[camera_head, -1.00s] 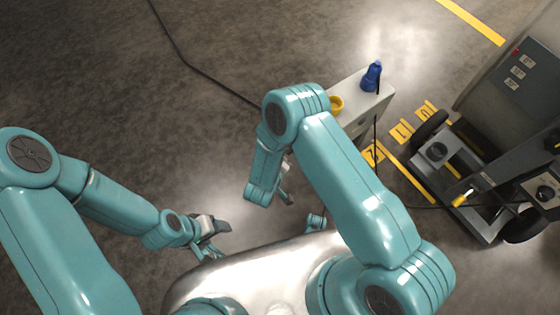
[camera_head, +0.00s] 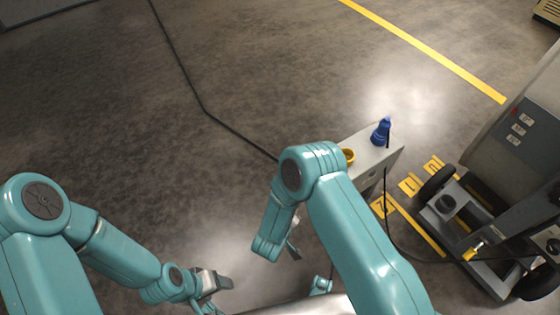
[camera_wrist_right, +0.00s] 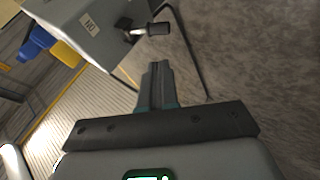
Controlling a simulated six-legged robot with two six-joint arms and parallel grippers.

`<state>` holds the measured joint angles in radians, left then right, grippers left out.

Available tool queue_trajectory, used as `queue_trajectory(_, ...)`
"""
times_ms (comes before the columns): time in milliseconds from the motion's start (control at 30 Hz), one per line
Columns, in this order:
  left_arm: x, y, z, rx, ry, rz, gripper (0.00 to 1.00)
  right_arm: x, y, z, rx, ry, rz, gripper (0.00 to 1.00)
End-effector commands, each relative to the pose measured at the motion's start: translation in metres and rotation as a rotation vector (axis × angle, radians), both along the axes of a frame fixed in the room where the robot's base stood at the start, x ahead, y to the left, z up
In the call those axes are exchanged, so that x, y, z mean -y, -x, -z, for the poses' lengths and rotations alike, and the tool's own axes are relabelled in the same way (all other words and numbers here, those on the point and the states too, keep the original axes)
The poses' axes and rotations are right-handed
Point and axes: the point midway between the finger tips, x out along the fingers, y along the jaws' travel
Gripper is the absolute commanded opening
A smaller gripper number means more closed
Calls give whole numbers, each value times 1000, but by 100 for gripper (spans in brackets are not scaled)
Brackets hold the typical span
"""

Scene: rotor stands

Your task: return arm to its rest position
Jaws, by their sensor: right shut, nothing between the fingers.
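My right arm is bent, its teal elbow in front of a pale grey box. My right gripper (camera_head: 295,252) hangs below that elbow in the head view, partly hidden by the forearm. In the right wrist view its two fingers (camera_wrist_right: 157,72) are together with nothing between them, pointing at the floor. My left gripper (camera_head: 222,287) is low in the head view, left of the right one and over bare floor. It holds nothing that I can make out, and its finger gap is unclear.
The grey box (camera_head: 378,155) carries a blue plug-like part (camera_head: 381,132) and a yellow ring (camera_head: 348,156); it also shows in the right wrist view (camera_wrist_right: 85,22), with a black-handled fitting (camera_wrist_right: 150,29). A wheeled grey cart (camera_head: 480,250) stands right. A black cable (camera_head: 205,108) crosses the open floor.

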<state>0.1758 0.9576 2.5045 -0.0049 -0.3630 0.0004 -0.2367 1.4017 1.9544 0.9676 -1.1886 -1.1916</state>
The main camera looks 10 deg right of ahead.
Motion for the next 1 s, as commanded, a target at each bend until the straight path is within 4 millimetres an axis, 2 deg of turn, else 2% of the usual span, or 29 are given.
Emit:
queue_trajectory(167, 0, 0, 0, 0, 0, 0, 65, 2, -1, 0, -1, 0, 4, 0)
queue_trajectory(233, 0, 0, 0, 0, 0, 0, 65, 12, -2, 0, -1, -2, 30, 0)
queue_trajectory(333, 0, 0, 0, 0, 0, 0, 65, 44, -11, -11, 15, -10, 109, 0)
queue_trajectory(400, 0, 0, 0, 0, 0, 0, 65, 77, -10, -24, 9, -38, 129, 0)
queue_trajectory(467, 0, 0, 0, 0, 0, 0, 65, 88, 0, -27, -16, -162, 119, 0)
queue_trajectory(567, 0, 0, 0, 0, 0, 0, 65, 78, 29, -27, -78, -425, 131, 0)
queue_trajectory(700, 0, 0, 0, 0, 0, 0, 65, 43, 87, -31, -239, -738, 189, 0)
queue_trajectory(800, 0, 0, 0, 0, 0, 0, 65, 15, 130, -36, -384, -883, 245, 0)
queue_trajectory(900, 0, 0, 0, 0, 0, 0, 65, -4, 167, -38, -525, -974, 334, 0)
queue_trajectory(1000, 0, 0, 0, 0, 0, 0, 65, -10, 182, -39, -579, -1028, 497, 0)
